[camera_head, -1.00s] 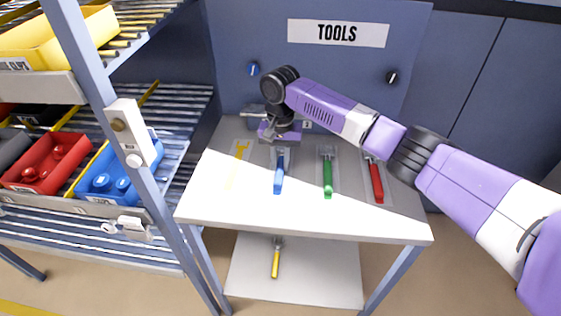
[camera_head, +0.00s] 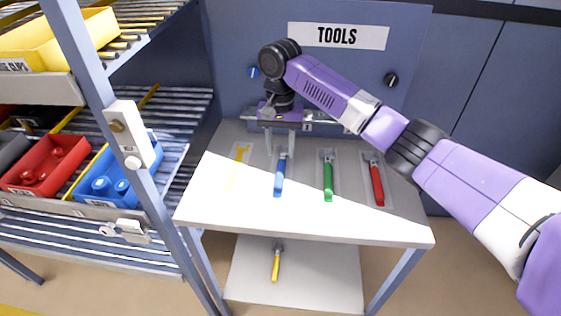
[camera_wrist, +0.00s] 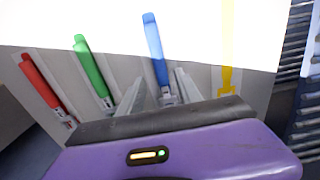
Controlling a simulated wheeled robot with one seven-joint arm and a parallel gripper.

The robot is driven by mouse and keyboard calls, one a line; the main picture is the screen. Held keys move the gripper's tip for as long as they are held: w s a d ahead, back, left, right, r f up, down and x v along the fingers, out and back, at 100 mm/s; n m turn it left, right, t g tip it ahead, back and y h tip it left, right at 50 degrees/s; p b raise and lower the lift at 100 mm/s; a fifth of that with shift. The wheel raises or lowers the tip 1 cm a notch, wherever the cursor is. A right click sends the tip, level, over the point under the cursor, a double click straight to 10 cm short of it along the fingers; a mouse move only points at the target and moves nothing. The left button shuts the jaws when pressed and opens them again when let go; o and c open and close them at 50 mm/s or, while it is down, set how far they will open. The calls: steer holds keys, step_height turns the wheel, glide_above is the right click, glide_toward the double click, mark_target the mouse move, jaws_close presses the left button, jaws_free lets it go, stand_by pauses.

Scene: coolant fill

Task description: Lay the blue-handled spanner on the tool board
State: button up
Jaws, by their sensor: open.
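The blue-handled spanner (camera_head: 280,178) lies on the white table top, between a yellow spanner outline and a green-handled tool. Its handle points toward the table's front edge. It also shows in the wrist view (camera_wrist: 154,47), with its metal end between my fingers. My gripper (camera_head: 281,152) is open above the spanner's head end, its two fingers pointing down, one on each side and apart from it. In the wrist view my gripper (camera_wrist: 165,88) straddles the metal shank. The tool board (camera_head: 236,190) seems to be this table top with marked tool places.
A green-handled tool (camera_head: 328,180) and a red-handled tool (camera_head: 376,184) lie to the right. A yellow outline (camera_head: 238,165) marks an empty place at left. A yellow-handled tool (camera_head: 276,266) lies on the lower shelf (camera_head: 320,275). A rack with bins (camera_head: 45,165) stands at left.

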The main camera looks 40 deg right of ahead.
mark_target(280, 167)
step_height(280, 167, up, 6)
steer(key=shift+f, duration=0.15)
stand_by(0.6)
